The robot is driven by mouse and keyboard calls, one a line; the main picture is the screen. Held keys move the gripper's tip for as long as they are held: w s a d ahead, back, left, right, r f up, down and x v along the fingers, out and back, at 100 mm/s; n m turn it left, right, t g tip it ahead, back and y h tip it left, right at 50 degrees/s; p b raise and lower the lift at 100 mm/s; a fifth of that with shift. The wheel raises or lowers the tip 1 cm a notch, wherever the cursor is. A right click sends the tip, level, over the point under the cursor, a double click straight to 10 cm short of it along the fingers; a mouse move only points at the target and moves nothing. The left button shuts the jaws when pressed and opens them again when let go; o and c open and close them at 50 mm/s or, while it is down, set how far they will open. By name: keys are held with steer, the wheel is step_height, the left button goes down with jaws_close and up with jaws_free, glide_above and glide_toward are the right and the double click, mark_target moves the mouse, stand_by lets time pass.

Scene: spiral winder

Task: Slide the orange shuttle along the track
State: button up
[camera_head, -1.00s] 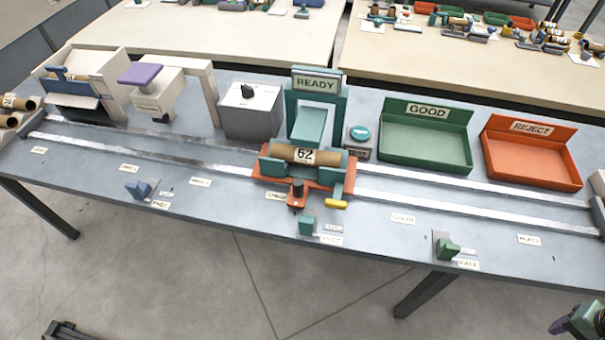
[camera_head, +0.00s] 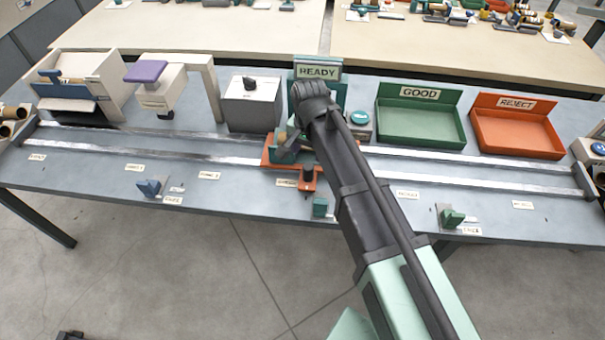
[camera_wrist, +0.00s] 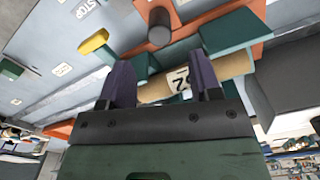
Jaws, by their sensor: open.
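The orange shuttle (camera_head: 272,160) sits on the two-rail track (camera_head: 150,153) mid-bench, in front of the READY station, partly hidden by my arm. In the wrist view its orange body (camera_wrist: 258,10) carries green cradle blocks, a dark round knob (camera_wrist: 160,28) and a cardboard tube (camera_wrist: 236,65) labelled 62. My gripper (camera_wrist: 161,62) is open above the shuttle, its two dark fingers pointing towards the tube and overlapping it in the picture. I cannot tell whether they touch it. The knob lies beyond the fingertips. The fingertips are hard to make out in the head view.
A green GOOD tray (camera_head: 421,120) and an orange REJECT tray (camera_head: 517,130) stand behind the track at right. A grey box (camera_head: 252,108) stands behind it, left of the READY sign (camera_head: 317,72).

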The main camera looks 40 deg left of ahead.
mark_target(309, 167)
step_height(309, 167, down, 10)
steer(key=b, duration=0.9)
steer(key=shift+r, duration=0.1)
steer(key=shift+c, duration=0.2)
steer(key=shift+d, duration=0.1)
jaws_close()
